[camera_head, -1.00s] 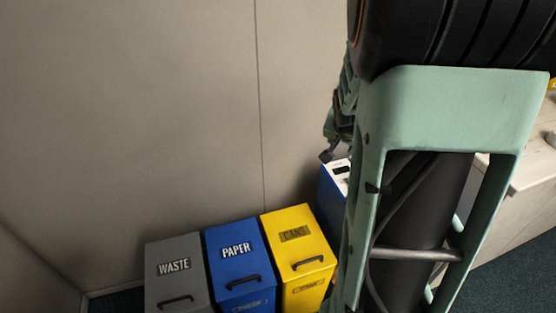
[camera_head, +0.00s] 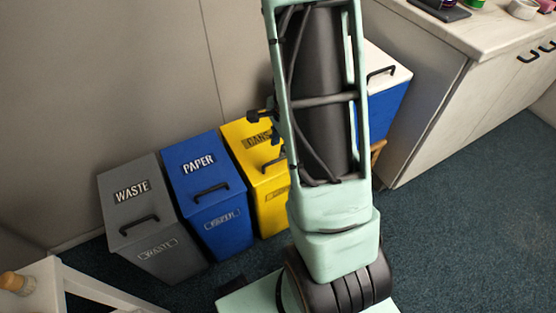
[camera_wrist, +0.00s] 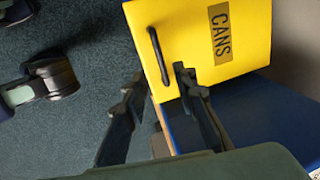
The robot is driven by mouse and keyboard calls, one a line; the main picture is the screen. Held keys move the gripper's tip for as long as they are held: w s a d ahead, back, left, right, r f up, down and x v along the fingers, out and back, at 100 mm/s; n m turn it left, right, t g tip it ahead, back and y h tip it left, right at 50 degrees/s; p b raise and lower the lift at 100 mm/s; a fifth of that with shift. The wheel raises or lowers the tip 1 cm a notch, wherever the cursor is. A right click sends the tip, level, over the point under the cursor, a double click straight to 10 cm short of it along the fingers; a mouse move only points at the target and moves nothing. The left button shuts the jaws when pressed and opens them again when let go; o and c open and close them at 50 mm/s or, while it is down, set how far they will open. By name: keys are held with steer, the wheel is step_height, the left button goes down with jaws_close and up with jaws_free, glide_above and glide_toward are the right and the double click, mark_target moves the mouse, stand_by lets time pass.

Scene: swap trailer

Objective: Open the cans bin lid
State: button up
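The yellow cans bin (camera_head: 262,208) stands at the right of the paper bin, partly hidden by my arm. Its lid (camera_head: 237,131) is shut, with a CANS label and a black handle. In the wrist view the lid (camera_wrist: 235,15) fills the upper right, with the handle (camera_wrist: 156,56) on its left part. My gripper (camera_wrist: 158,78) is open and empty. Its fingertips appear just below the handle's lower end in that picture, one on each side; contact cannot be told. In the head view my gripper (camera_head: 262,128) is partly seen above the lid, beside my arm.
The blue paper bin (camera_head: 228,230) and grey waste bin (camera_head: 165,258) stand to the left, lids shut. A blue bin with a white lid (camera_head: 393,67) is behind my arm. A counter (camera_head: 440,90) stands at the right and a white table (camera_head: 45,285) at lower left. Floor is free at right.

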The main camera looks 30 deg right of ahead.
mark_target(277, 161)
steer(key=f+b, duration=0.1)
steer(key=f, duration=0.2)
steer(key=w+f+b, duration=0.1)
steer(key=f, duration=0.3)
steer(key=shift+w+b, duration=0.2)
steer(key=shift+b, duration=0.15)
jaws_close()
